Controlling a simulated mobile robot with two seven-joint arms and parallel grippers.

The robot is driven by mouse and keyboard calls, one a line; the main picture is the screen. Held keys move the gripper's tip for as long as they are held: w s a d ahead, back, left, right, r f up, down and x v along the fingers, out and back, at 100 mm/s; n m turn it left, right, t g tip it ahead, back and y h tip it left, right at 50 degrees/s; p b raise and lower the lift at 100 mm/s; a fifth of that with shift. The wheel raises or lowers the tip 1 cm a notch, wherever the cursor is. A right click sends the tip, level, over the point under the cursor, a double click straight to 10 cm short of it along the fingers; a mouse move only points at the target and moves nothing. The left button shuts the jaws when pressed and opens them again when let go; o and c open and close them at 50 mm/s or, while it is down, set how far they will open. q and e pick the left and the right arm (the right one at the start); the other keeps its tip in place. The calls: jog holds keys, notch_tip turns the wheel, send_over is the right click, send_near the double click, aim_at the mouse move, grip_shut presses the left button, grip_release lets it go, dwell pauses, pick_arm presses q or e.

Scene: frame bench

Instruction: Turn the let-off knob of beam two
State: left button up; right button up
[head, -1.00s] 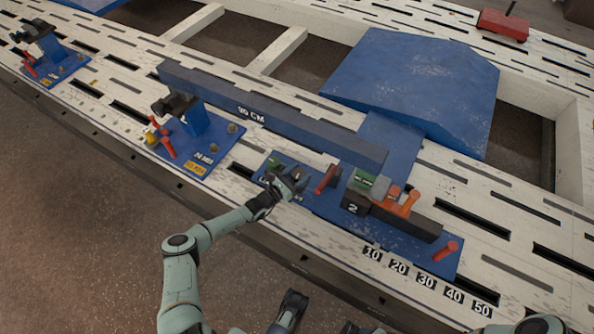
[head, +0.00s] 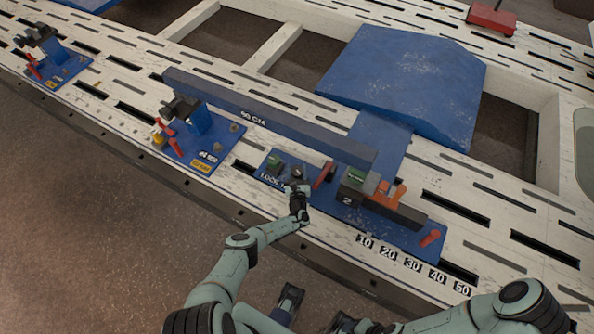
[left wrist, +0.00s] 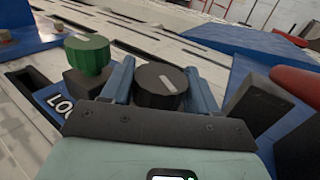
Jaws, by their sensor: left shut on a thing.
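A dark round knob with a white pointer line (left wrist: 160,85) stands between the two blue-grey fingers of my left gripper (left wrist: 160,88). The fingers are shut on its sides. In the head view my left gripper (head: 297,180) is at the front edge of the blue plate (head: 405,232) that carries a block marked 2 (head: 347,199). The gripper largely hides the knob there. A green knob (left wrist: 88,53) stands just left of it, beside a partly covered "LOCK" label (left wrist: 56,110). My right arm (head: 520,300) enters at the lower right; I cannot make out its gripper.
A red lever (head: 323,176) stands close right of the gripper. Another blue plate (head: 225,150) with a clamp lies left. Number tags (head: 388,254) line the front edge.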

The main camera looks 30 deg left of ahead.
pick_arm(q)
jog(key=n+g+y+b, duration=0.2)
jog(key=y, duration=0.1)
jog(key=shift+d+f, duration=0.1)
jog(key=shift+f, duration=0.1)
jog(key=shift+r+n+g+y+b, duration=0.15)
jog(key=shift+n+g+y+b, duration=0.55)
jog(key=shift+n+g+y, duration=0.25)
jog(key=o, duration=1)
jog(key=shift+c, duration=0.2)
jog(key=shift+s+d+r, duration=0.1)
jog(key=shift+s+d, duration=0.05)
jog(key=p+v, duration=0.1)
jog(key=v, duration=1.1)
jog(key=shift+s+d, duration=0.3)
